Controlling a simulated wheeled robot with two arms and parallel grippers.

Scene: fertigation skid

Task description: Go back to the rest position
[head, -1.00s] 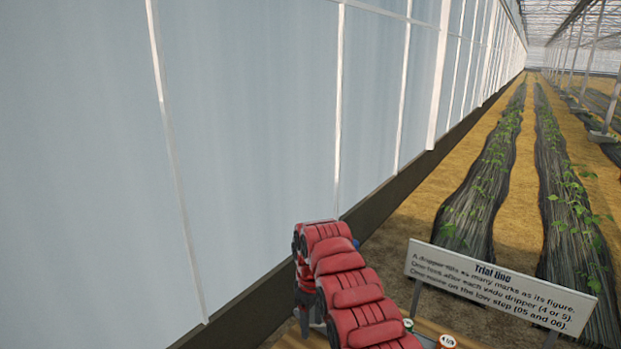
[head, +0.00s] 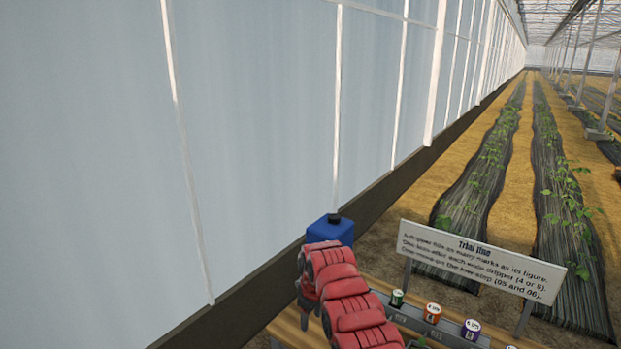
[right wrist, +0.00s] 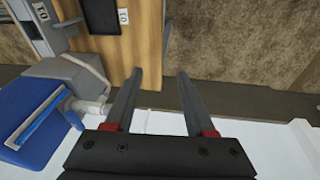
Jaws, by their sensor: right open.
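My right gripper shows in the right wrist view (right wrist: 158,76), with its two dark fingers apart and nothing between them. In the head view my red arm rises from the bottom edge over the near left end of a wooden bench (head: 290,322); its gripper jaws cannot be made out there. My left gripper is in neither view.
A blue canister (head: 331,230) with a dark cap stands behind my arm. A grey rail (head: 450,326) holds small coloured cylinders, green (head: 397,298), orange (head: 432,312) and purple (head: 470,330). A white sign (head: 480,262) stands behind. The wrist view shows a blue body (right wrist: 38,122) at left.

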